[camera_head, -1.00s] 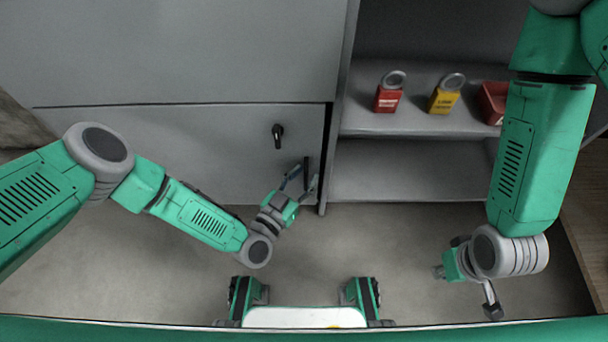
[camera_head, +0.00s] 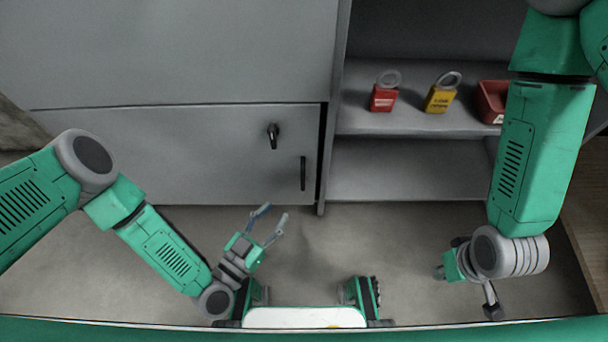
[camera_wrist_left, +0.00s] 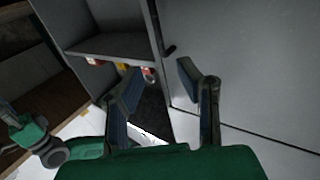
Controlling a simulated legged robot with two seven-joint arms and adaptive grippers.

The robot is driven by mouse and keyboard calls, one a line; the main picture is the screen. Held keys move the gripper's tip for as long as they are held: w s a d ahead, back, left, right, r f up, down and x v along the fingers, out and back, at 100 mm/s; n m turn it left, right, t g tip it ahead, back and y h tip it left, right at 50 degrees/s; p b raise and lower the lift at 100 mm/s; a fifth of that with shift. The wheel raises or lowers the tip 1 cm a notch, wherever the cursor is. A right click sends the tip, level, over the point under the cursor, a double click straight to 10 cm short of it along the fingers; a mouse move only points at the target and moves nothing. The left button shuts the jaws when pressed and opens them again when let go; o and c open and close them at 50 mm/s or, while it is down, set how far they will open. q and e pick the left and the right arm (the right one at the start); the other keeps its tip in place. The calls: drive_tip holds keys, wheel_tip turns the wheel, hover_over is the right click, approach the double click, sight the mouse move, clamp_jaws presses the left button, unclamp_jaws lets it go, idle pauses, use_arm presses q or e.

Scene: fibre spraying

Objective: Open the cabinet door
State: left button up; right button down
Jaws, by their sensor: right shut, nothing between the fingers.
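The lower cabinet door (camera_head: 180,155) is a grey panel at the left in the head view. A black upright handle (camera_head: 303,173) is near its right edge, with a black lock knob (camera_head: 272,135) above it. A narrow dark gap runs along that edge; I cannot tell whether the door is slightly ajar. My left gripper (camera_head: 272,214) is open and empty, below and left of the handle, apart from it. Its spread fingers also show in the left wrist view (camera_wrist_left: 160,88). My right gripper (camera_head: 492,311) is shut at the lower right, far from the door.
Right of the door, an open shelf (camera_head: 420,122) holds a red container (camera_head: 383,98), a yellow container (camera_head: 440,98) and a red bin (camera_head: 492,101). A large grey panel (camera_head: 180,50) is above the door. The floor (camera_head: 330,250) before the cabinet is clear. A wooden surface (camera_head: 585,220) stands at right.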

use_arm(q)
drive_tip(key=shift+a, duration=0.25)
drive_tip(key=shift+d, duration=0.1)
drive_tip(key=s+a+r+n+g+y, duration=0.1)
drive_tip(key=s+a+n+g+y, duration=0.2)
drive_tip(key=s+a+g+y, duration=0.5)
drive_tip(key=s+a+r+n+g+y, duration=0.1)
drive_tip(key=s+a+n+g+y, duration=0.15)
drive_tip(key=s+a+g, duration=0.65)
drive_tip(key=w+a+r+t+p, duration=0.1)
drive_tip(key=a+r+p, duration=0.1)
drive_tip(key=r+p, duration=0.7)
drive_tip(key=w+a+r+t+p, duration=0.1)
drive_tip(key=w+a+r+p, duration=0.1)
drive_tip(key=r+p, duration=0.7)
drive_tip(key=shift+w+r+t, duration=0.2)
drive_tip(key=shift+r+t, duration=0.1)
drive_tip(key=shift+r, duration=0.1)
drive_tip(key=shift+a+n+h, duration=0.1)
drive_tip(key=shift+n+h, duration=0.15)
